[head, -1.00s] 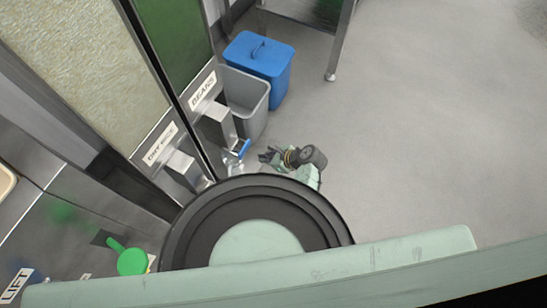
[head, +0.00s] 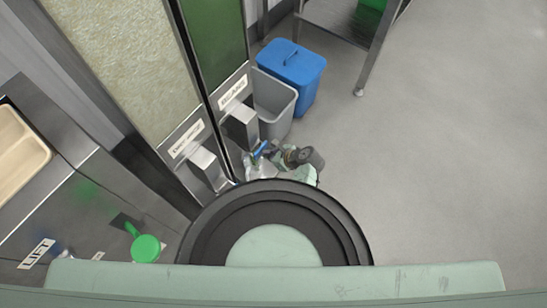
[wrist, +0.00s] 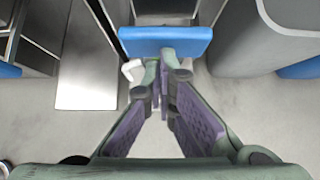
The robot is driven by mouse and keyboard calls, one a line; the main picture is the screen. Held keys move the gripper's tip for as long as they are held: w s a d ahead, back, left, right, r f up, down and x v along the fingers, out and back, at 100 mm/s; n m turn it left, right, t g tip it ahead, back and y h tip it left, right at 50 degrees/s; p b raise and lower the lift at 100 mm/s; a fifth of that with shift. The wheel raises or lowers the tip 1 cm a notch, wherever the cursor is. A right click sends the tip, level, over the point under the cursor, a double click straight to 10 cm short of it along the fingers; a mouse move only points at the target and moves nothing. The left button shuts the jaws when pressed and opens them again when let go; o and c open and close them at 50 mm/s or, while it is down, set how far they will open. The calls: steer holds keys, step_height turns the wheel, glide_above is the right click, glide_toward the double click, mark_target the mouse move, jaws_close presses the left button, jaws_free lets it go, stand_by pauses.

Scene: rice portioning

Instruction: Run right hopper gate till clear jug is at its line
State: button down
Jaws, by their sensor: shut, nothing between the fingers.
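The right hopper (head: 199,42) has a green front and a spout block (head: 241,125) below a label that reads as BEANS. A blue gate handle (head: 261,149) sticks out by this spout. It shows as a flat blue paddle in the wrist view (wrist: 165,38). My gripper (head: 274,154) is shut and empty beside the handle. In the wrist view its fingertips (wrist: 162,82) meet right at the paddle's near edge; whether they touch cannot be told. A pale clear shape (head: 257,169), seemingly the jug, stands below the spout, partly hidden; its line and fill cannot be seen.
The left hopper (head: 118,50) holds pale grains above its own spout (head: 205,165). A grey bin (head: 275,104) and a blue lidded bin (head: 292,72) stand behind my arm. A green scoop (head: 145,248) lies on the steel counter (head: 85,215). Floor at right is clear.

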steer(key=shift+w+a+r, duration=0.1)
steer(key=shift+w+a, duration=0.35)
steer(key=shift+a, duration=0.25)
steer(key=shift+w+a+r, duration=0.1)
steer(key=shift+a+r, duration=0.05)
steer(key=shift+a, duration=0.1)
stand_by(4.8)
steer(key=s+d+r+p, duration=0.1)
steer(key=s+d+r, duration=0.5)
steer(key=d, duration=0.3)
steer(key=shift+s+d+r, duration=0.3)
steer(key=shift+s+r, duration=0.05)
steer(key=shift+s, duration=0.05)
stand_by(1.0)
